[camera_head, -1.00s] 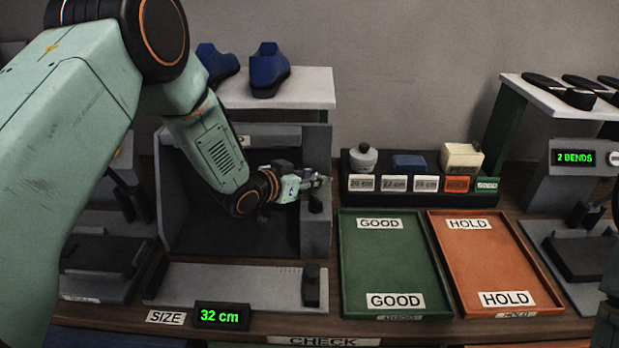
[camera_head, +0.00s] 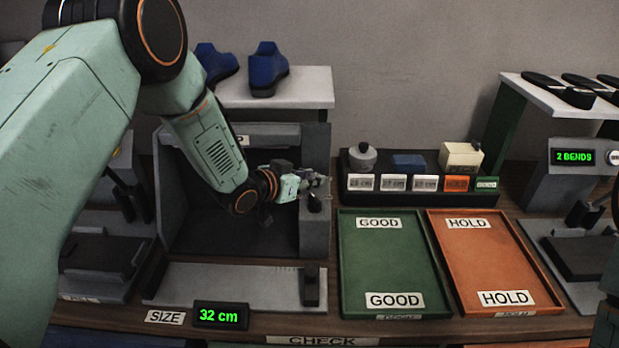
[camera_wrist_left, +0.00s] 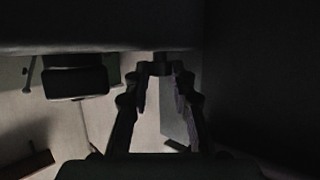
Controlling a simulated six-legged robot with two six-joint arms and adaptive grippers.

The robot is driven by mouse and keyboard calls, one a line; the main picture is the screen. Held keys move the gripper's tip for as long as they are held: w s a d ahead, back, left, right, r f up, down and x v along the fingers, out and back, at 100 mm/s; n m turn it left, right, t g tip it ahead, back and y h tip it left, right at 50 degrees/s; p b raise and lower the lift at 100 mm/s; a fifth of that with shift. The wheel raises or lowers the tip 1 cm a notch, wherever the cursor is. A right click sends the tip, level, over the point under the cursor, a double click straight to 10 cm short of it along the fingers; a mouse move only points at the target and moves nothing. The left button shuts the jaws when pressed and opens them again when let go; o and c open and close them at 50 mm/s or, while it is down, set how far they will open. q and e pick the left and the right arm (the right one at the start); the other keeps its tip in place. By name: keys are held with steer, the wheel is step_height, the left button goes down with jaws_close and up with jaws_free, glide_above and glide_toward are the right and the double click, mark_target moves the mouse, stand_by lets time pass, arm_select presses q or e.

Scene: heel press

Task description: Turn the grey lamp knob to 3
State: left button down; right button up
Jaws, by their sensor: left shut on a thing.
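My left gripper (camera_head: 318,183) reaches in from the left to the right-hand post of the grey lamp booth (camera_head: 313,235). In the left wrist view its two fingers (camera_wrist_left: 160,82) are closed around a small dark knob-like piece (camera_wrist_left: 159,67), which I take to be the lamp knob. The fingers largely hide the knob in the head view, and its pointer and number marks cannot be read.
Right of the booth stand a green GOOD tray (camera_head: 392,260) and an orange HOLD tray (camera_head: 490,260). Behind them is a black rack (camera_head: 420,200) with labelled blocks. A size display (camera_head: 221,316) reads 32 cm in front. Blue shoe lasts (camera_head: 267,70) stand on a shelf above.

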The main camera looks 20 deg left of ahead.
arm_select(q)
steer(key=shift+w+a+r+h, duration=0.1)
steer(key=shift+w+r+h, duration=0.1)
steer(key=shift+h, duration=0.1)
steer(key=shift+w+a+m+g+h+p, duration=0.1)
steer(key=shift+a+m+g+h+p, duration=0.1)
steer(key=shift+m+g+h, duration=0.35)
steer(key=shift+a+m+g+h+p, duration=0.1)
steer(key=shift+m+g+h+p, duration=0.15)
steer(key=shift+m+h, duration=0.6)
steer(key=shift+w+a+m+g+h, duration=0.1)
steer(key=shift+w+m+g+h, duration=0.05)
steer(key=shift+m+g+h, duration=1.1)
steer(key=shift+w+r+m, duration=0.1)
steer(key=shift+m, duration=0.25)
steer(key=c, duration=1.4)
jaws_free()
steer(key=shift+o, duration=1.4)
steer(key=shift+s, duration=0.2)
steer(key=shift+a, duration=0.1)
